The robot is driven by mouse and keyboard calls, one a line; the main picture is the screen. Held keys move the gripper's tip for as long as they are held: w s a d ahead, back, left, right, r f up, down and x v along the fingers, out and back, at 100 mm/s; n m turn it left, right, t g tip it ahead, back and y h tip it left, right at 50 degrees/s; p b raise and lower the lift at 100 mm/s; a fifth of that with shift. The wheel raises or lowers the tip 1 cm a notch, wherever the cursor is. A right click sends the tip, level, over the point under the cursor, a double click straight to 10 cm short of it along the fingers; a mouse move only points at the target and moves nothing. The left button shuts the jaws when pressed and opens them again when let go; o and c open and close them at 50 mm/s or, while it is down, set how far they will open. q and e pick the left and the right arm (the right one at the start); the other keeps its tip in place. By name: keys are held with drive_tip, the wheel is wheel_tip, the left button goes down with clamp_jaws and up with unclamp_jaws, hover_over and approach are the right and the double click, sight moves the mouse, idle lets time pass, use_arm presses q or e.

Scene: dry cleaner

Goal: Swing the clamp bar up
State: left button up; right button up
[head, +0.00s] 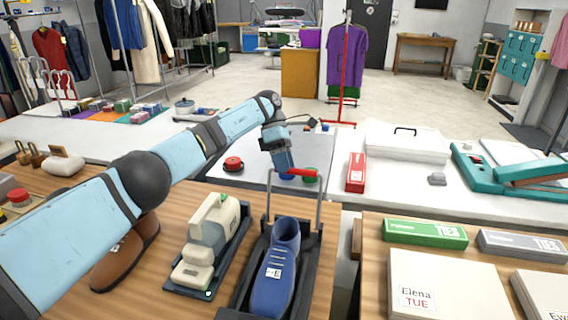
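A blue shoe (277,272) with a white tag lies in the stand, toe toward me. My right gripper is out of view.
A cream and grey device (212,245) stands left of the stand, with a brown shoe (128,255) farther left under my arm. Behind the bar are a red button (233,163) and a red box (356,172). Tie boxes (425,234) lie on the right table.

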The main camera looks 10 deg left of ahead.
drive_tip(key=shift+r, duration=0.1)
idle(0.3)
use_arm(q)
wheel_tip(320, 180, up, 20)
drive_tip(key=p, duration=0.4)
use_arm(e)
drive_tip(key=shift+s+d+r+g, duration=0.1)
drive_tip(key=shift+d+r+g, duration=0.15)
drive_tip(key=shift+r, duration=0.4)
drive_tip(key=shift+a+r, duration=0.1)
